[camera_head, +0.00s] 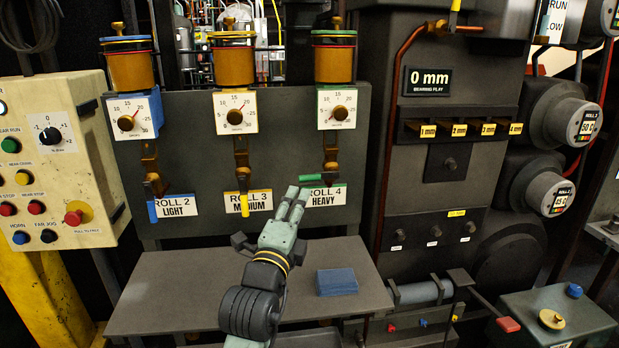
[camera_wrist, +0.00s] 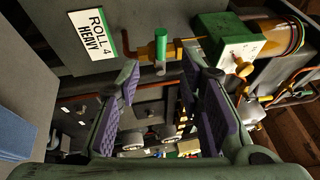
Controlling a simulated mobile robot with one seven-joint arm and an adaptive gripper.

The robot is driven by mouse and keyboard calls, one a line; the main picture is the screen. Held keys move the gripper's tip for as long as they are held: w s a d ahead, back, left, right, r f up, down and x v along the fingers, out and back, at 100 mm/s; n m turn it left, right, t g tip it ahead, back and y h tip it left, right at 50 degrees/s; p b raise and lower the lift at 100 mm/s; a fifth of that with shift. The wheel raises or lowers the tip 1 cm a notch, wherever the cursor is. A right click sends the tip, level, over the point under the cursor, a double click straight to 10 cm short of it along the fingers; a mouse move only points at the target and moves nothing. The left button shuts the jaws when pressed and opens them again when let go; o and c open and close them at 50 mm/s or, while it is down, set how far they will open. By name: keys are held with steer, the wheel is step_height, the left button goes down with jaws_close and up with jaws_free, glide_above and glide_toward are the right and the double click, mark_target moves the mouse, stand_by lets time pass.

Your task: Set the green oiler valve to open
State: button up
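The green oiler (camera_head: 334,62) is the rightmost of three, with a green lid, a dial and the ROLL 4 HEAVY label. Its green valve handle (camera_head: 311,177) lies sideways, pointing left from the brass valve body (camera_head: 330,155). In the wrist view the green handle (camera_wrist: 160,47) shows just beyond the fingertips, roughly in line with the gap between them. My gripper (camera_head: 298,192) is just below the handle in the head view. In the wrist view my gripper (camera_wrist: 166,72) has its purple-padded fingers apart with nothing held. I cannot tell whether a fingertip touches the handle.
The blue handle (camera_head: 152,211) and yellow handle (camera_head: 243,205) on the other oilers hang down. A grey shelf (camera_head: 170,290) below carries a blue block (camera_head: 337,282). A copper pipe (camera_head: 388,120) runs right of the green oiler. A control box (camera_head: 50,160) stands at left.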

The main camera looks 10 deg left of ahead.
mark_target(309, 178)
steer(key=p+x, duration=0.3)
steer(key=x, duration=0.7)
steer(key=shift+w+r, duration=0.15)
steer(key=shift+w, duration=0.1)
steer(key=shift+c, duration=0.5)
jaws_close()
